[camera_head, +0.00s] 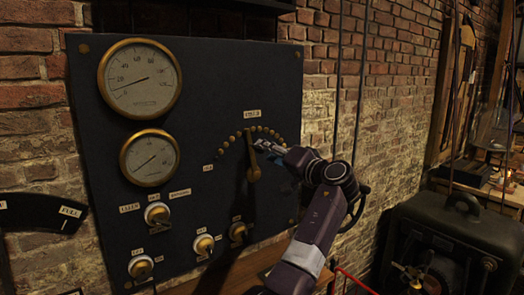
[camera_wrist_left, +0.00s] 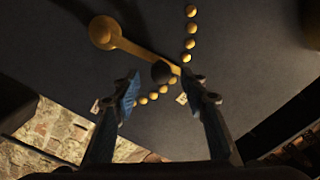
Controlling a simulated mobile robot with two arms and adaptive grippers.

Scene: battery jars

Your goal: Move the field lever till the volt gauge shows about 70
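The brass field lever (camera_head: 252,158) stands near upright on the dark panel, below the FIELD label (camera_head: 251,114) and inside an arc of brass studs. In the left wrist view the lever (camera_wrist_left: 140,52) ends in a dark knob (camera_wrist_left: 161,72). My left gripper (camera_head: 268,148) is at the lever's upper end; its fingers (camera_wrist_left: 160,80) are apart, on either side of the knob, with no clear contact. My right gripper is out of view.
Several labelled brass switches (camera_head: 157,214) sit low on the panel (camera_head: 215,75). A dark machine (camera_head: 450,245) stands at the right. Cables (camera_head: 360,80) hang on the brick wall right of the panel. A wooden ledge (camera_head: 262,262) runs below it.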

